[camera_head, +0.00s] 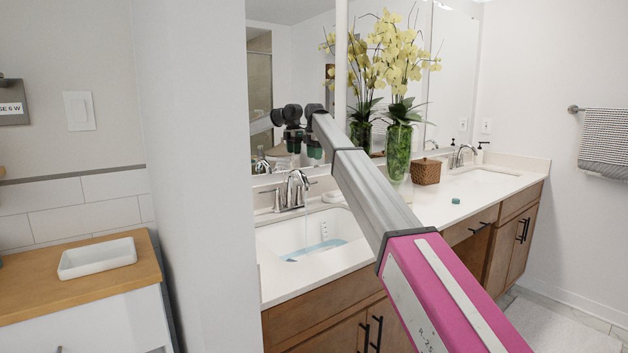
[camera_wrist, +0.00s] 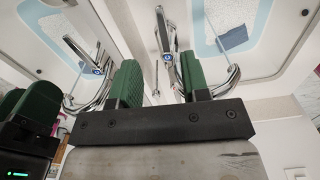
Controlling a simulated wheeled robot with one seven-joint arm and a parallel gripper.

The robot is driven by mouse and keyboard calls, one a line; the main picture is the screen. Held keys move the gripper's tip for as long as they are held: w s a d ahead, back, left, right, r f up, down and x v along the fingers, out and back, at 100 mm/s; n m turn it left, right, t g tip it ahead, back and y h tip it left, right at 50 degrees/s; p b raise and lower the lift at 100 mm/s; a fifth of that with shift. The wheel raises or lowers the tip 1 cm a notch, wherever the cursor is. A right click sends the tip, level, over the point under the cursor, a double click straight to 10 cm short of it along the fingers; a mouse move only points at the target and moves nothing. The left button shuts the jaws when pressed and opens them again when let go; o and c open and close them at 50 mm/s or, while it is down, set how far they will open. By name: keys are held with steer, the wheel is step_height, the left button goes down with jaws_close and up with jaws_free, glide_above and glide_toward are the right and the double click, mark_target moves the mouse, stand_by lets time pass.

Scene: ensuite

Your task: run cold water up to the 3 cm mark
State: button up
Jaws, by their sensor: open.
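The near sink basin (camera_head: 277,233) is set in the white counter. Pale blue water (camera_head: 318,248) covers part of its floor, and a thin line like a water stream hangs below the chrome faucet (camera_head: 295,188). A small white marked strip (camera_head: 324,230) stands on the basin's inner wall; its marks are too small to read. My gripper (camera_head: 315,153) is above and slightly right of the faucet, near the mirror. In the wrist view my gripper (camera_wrist: 157,68) has its green fingers apart with nothing held, and the faucet (camera_wrist: 193,60) lies beyond them, with the water (camera_wrist: 222,28) further on.
The mirror (camera_head: 288,60) is close behind my gripper and repeats it. A glass vase of yellow orchids (camera_head: 398,150), a woven box (camera_head: 426,171) and a small green item (camera_head: 456,201) stand to the right. A second faucet (camera_head: 463,155) is further right. A wall edge flanks the left.

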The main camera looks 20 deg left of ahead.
step_height(320, 180, down, 11)
steer(key=shift+r, duration=0.15)
stand_by(0.4)
steer(key=shift+s, duration=0.1)
jaws_close()
